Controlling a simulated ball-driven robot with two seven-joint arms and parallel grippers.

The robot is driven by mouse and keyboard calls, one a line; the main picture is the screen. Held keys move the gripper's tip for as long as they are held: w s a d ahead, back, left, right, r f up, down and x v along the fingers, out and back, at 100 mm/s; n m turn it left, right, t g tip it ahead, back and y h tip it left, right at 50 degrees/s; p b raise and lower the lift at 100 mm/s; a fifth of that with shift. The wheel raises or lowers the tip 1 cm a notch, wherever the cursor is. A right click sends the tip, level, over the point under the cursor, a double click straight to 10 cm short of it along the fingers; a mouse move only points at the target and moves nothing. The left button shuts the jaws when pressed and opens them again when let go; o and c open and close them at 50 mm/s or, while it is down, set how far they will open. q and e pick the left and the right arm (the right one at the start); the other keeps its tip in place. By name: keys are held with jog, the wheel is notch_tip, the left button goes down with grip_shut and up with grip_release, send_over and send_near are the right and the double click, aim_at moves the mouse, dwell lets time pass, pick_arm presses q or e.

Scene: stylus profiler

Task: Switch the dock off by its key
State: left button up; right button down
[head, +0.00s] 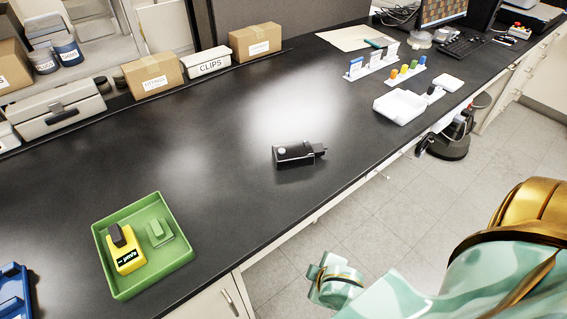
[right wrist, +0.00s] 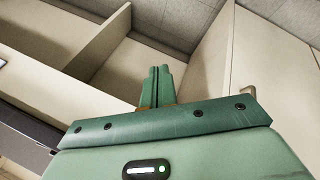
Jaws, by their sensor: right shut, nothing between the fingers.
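A small black box-shaped device (head: 295,152) lies alone on the black bench, with a pale round spot on top and a narrower part at its right end. I cannot tell whether it is the dock, and no key can be made out clearly. A yellow block (head: 128,259) with a dark top piece and a label sits in a green tray (head: 181,255), beside a small green piece (head: 160,232). My right gripper (right wrist: 157,87) is shut and empty in the right wrist view, away from these things. My left gripper is not in view.
White trays (head: 399,106) and small coloured items stand toward the far right of the bench. Boxes (head: 152,75) and a grey case (head: 60,111) line the back. A blue tray (head: 12,291) is at lower left. The bench around the black device is clear.

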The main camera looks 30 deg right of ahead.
notch_tip(320, 180, up, 13)
jog(key=w+d+t+h+p, duration=0.1)
jog(key=d+p, duration=0.1)
jog(key=w+a+r+m+t+y, duration=0.3)
jog(key=w+a+r+m+t, duration=0.15)
jog(key=w, duration=0.35)
jog(key=w+a+r+m+t+y, duration=0.25)
jog(key=w+r, duration=0.25)
jog(key=w, duration=0.3)
jog(key=w+r+m+t, duration=0.6)
jog(key=r+m, duration=0.2)
jog(key=r, duration=0.2)
jog(key=w+d+r+m+t+h, duration=0.3)
jog(key=d+r+m+h, duration=0.65)
jog(key=m, duration=0.65)
jog(key=d+m+g+h, duration=0.7)
jog(key=m+g+h, duration=0.45)
jog(key=m, duration=0.95)
jog(key=w+a+f+m+g+y, duration=0.2)
jog(key=a+f+m+g+y, duration=0.3)
jog(key=f+m+g+y, duration=0.4)
notch_tip(320, 180, down, 4)
jog(key=m+y, duration=0.1)
jog(key=m, duration=0.6)
jog(key=shift+a, duration=0.2)
